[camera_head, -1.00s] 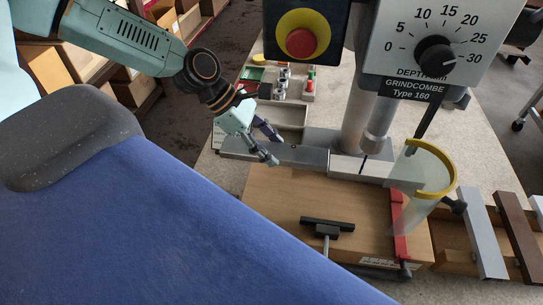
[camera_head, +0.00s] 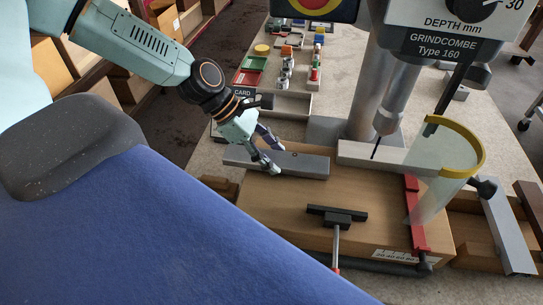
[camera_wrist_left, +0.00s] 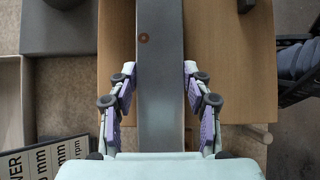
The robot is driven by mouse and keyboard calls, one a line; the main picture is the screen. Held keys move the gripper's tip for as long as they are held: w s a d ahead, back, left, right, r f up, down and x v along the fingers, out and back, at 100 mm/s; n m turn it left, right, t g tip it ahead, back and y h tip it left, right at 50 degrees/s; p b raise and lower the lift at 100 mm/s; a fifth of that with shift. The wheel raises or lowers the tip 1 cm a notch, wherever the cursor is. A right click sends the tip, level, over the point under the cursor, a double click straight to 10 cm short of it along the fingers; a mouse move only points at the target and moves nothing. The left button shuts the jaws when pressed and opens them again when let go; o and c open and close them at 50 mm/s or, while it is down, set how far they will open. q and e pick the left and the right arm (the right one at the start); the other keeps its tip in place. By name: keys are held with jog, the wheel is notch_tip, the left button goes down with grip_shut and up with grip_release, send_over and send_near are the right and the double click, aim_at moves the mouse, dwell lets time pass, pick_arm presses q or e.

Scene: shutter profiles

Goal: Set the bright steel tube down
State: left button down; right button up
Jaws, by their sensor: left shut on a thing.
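The grey steel tube (camera_head: 300,163) lies across the far edge of the brown wooden board, to the left of the drill. A small dark hole shows in its face. My left gripper (camera_head: 270,167) is shut on it near its middle. In the left wrist view the tube (camera_wrist_left: 160,80) runs lengthwise between the two fingers of the gripper (camera_wrist_left: 160,88), which close on its sides. I cannot tell whether the tube touches the board or hangs just above it. My right gripper is not in view.
The drill press (camera_head: 393,105) stands behind the wooden board (camera_head: 290,205), with a light metal bar (camera_head: 400,157) beneath its bit. A yellow-rimmed clear guard (camera_head: 455,150), a red strip (camera_head: 415,215) and a black T-handle (camera_head: 337,215) take up the right and front. Trays of small parts (camera_head: 285,103) lie behind.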

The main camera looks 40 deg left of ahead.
pick_arm(q)
jog(key=shift+r, duration=0.15)
jog(key=shift+d+f, duration=0.2)
jog(key=c, duration=1)
grip_release()
jog(key=o, duration=0.4)
jog(key=shift+a, duration=0.15)
